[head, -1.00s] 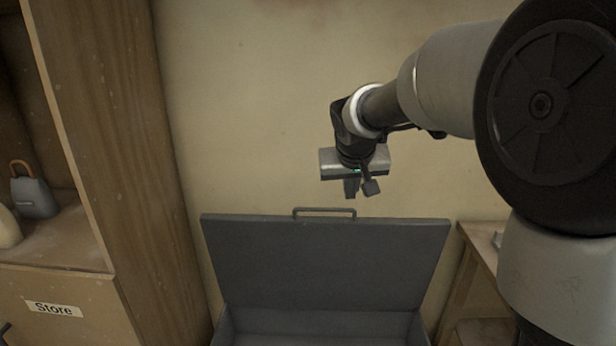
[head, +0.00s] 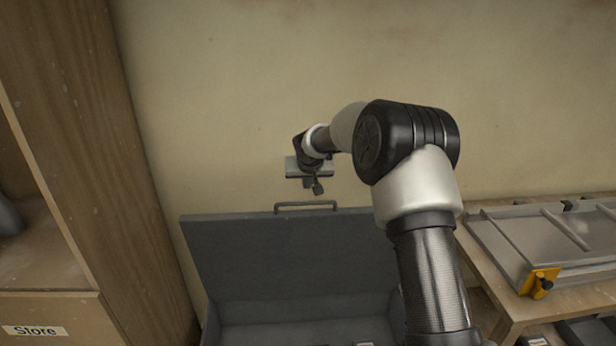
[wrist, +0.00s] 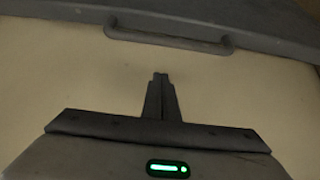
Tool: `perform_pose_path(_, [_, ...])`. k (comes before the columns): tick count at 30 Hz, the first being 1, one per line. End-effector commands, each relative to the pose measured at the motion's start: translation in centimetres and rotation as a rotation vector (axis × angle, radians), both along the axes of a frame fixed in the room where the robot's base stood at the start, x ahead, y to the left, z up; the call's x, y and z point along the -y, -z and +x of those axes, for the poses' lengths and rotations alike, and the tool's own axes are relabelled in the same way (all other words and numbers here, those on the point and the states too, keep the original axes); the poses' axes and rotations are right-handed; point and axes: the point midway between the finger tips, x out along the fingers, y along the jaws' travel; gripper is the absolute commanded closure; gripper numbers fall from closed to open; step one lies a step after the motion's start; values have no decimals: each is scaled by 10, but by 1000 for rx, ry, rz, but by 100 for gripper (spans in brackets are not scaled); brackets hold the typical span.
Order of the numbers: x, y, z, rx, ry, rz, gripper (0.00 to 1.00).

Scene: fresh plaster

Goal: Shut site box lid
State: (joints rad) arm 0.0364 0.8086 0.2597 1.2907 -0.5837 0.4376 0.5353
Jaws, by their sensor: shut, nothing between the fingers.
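The dark grey site box (head: 300,335) stands against the wall with its lid (head: 290,255) raised upright, leaning back near the wall. A bar handle (head: 305,205) sits on the lid's top edge. My gripper (head: 314,188) is above the lid's top edge, slightly right of the handle's middle in the head view, and apart from it. In the wrist view my gripper (wrist: 160,80) is shut and empty, its fingers pointing toward the handle (wrist: 170,36) with a gap of bare wall between. The lid's edge (wrist: 270,25) also shows there. My arm hides the box's right part.
A wooden cabinet (head: 95,150) with a drawer marked Store (head: 35,330) stands at the left. A wooden table (head: 500,300) at the right holds a metal tray-like frame (head: 530,240) with an orange clamp (head: 540,282).

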Motion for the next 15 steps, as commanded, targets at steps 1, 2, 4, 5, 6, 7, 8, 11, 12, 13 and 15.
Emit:
perform_pose_path(1, [0,7,5,-2,0,0,100])
perform_pose_path(2, [0,10,8,-1,0,0,100])
perform_pose_path(4, [-1,13,3,-1,-2,-3,100])
perform_pose_path(5, [-1,14,-1,-1,-2,-3,100])
perform_pose_path(6, [-1,16,-5,0,-3,-2,100])
perform_pose_path(7, [-1,17,-8,-1,-3,-2,100])
perform_pose_path(8, [-1,18,-11,-1,-2,-2,100])
perform_pose_path(11, [-1,21,-20,-1,-3,-3,100])
perform_pose_path(12, [-1,22,-23,-1,-2,-3,100])
perform_pose_path(13, [-1,22,-25,0,-3,-2,100])
perform_pose_path(15, [-1,24,-28,0,-2,-1,100])
